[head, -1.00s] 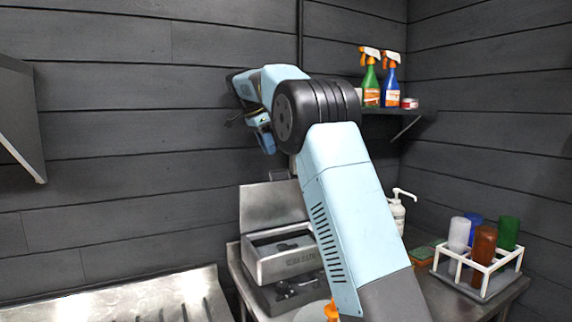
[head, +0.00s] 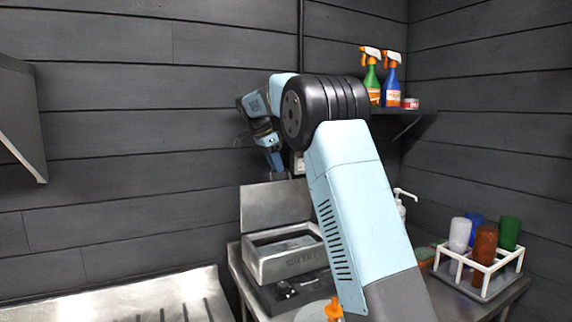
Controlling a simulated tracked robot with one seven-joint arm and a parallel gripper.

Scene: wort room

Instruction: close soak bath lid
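Something grey shows inside, but I cannot make out what. My gripper (head: 275,168) hangs from the end of my arm above the bath, near the lid's top edge. It seems apart from the lid. The gripper is small and partly hidden by my own arm links, so I cannot tell whether its fingers are open.
A white rack (head: 484,268) with several coloured cups stands at the counter's right. A pump bottle (head: 402,203) is partly behind my arm. Spray bottles (head: 381,78) stand on a wall shelf (head: 408,122). Dark small items (head: 292,288) lie before the bath. A ribbed steel drainer (head: 130,300) is at lower left.

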